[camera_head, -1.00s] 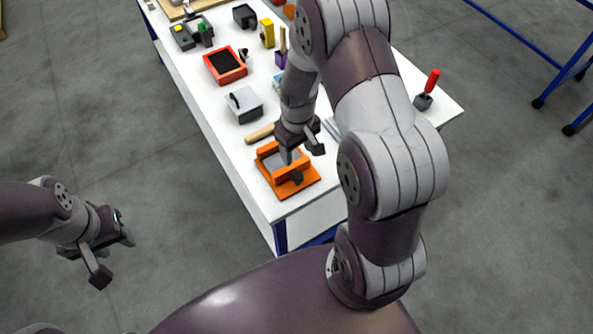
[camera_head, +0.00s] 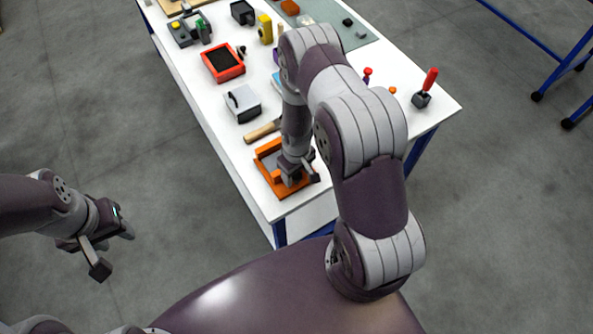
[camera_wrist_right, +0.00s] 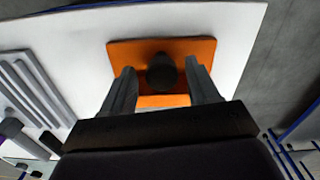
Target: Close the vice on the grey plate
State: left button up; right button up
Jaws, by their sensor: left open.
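The orange vice (camera_head: 268,179) sits near the front corner of the white table, with its dark round knob (camera_wrist_right: 161,72) in the right wrist view. My right gripper (camera_wrist_right: 159,72) points down over the vice, its two fingers apart on either side of the knob, with a visible gap on both sides. It also shows in the head view (camera_head: 295,181), covering much of the vice. My left gripper (camera_head: 114,252) is open and empty over the floor, left of the table.
A wooden-handled tool (camera_head: 261,132) lies just behind the vice. A grey box (camera_head: 243,103), a red-framed tray (camera_head: 223,62) and a red-handled lever (camera_head: 427,88) stand further back. In the wrist view, a grey ribbed piece (camera_wrist_right: 30,90) lies left of the vice.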

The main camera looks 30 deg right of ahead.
jog(key=shift+s+a+r, duration=0.1)
jog(key=shift+s+r, duration=0.05)
jog(key=c, duration=0.9)
jog(key=shift+f+m+b, duration=0.2)
jog(key=shift+m+b, duration=0.3)
jog(key=shift+m, duration=0.9)
jog(key=shift+r+m+b, duration=0.15)
jog(key=shift+m+b, duration=0.2)
jog(key=shift+m, duration=0.35)
jog(key=o, duration=1)
jog(key=shift+r, duration=0.15)
